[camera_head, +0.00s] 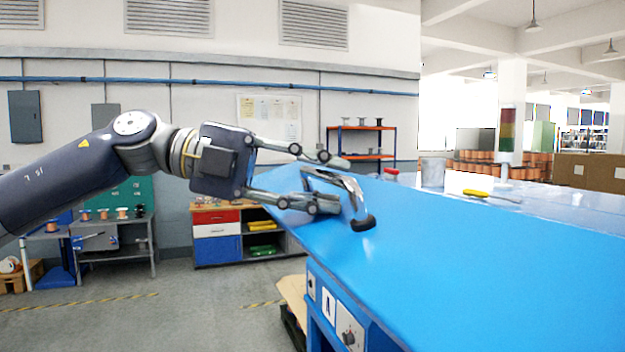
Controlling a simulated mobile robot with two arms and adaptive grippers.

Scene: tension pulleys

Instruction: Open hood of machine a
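The machine with the letter A plate (328,305) on its front fills the right foreground. Its broad blue hood (480,255) forms the sloping top surface. A curved metal handle with a black end (362,223) is on the hood near its left edge. My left gripper (335,186) reaches in from the left at the handle. Its two fingers are spread, one above and one below, with part of the handle showing between and just beyond the tips. Whether the fingers touch the handle cannot be told. My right gripper is not in view.
A yellow-handled tool (478,193) and a metal can (432,172) are beyond the hood. A signal light (507,130) stands behind. Workbenches, a drawer cabinet (217,235) and a shelf rack (361,143) are along the back wall. The floor at left is mostly clear.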

